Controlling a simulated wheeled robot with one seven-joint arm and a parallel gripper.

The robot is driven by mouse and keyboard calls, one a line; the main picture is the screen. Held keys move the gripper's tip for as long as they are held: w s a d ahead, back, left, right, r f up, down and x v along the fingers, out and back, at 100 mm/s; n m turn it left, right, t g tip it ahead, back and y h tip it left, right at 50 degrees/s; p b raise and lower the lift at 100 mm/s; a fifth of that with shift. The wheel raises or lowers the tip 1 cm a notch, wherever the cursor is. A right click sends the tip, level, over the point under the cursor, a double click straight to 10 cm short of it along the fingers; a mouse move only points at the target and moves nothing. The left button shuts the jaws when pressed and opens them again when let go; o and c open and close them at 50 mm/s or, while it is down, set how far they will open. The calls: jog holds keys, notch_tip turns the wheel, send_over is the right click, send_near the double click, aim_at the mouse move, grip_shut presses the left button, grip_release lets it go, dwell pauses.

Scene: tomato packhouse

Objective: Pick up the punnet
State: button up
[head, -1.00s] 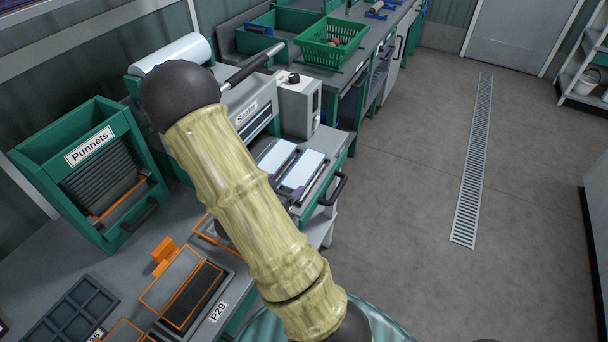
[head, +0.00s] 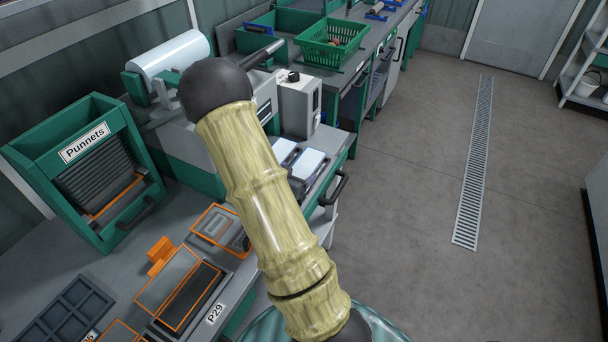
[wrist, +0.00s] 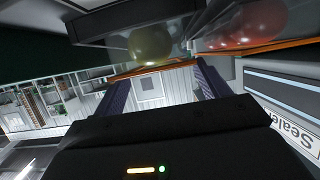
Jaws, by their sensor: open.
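In the wrist view, a see-through punnet with an orange rim (wrist: 274,45) shows at the top, with a red tomato (wrist: 245,25) and a yellow-green tomato (wrist: 150,45) behind clear or dark walls. I cannot tell whether both lie in the same punnet. My gripper (wrist: 163,78) is open, its two fingers apart and pointing toward the orange edge; I cannot tell whether they touch it. In the head view my arm hides the gripper. An orange-rimmed clear container (head: 213,222) lies on the bench left of my arm; its contents are unclear.
The punnet dispenser (head: 28,150) stands at the left. An orange-framed station marked P29 (head: 214,314) and a dark compartment tray (head: 68,312) lie in front. The sealer (head: 190,140) stands behind my arm. A green crate (head: 305,58) is farther back.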

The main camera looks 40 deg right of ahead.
aim_at(304, 168)
jog(key=x, duration=0.4)
jog(key=shift+b, duration=0.35)
jog(key=shift+s, duration=0.1)
jog(key=c, duration=0.7)
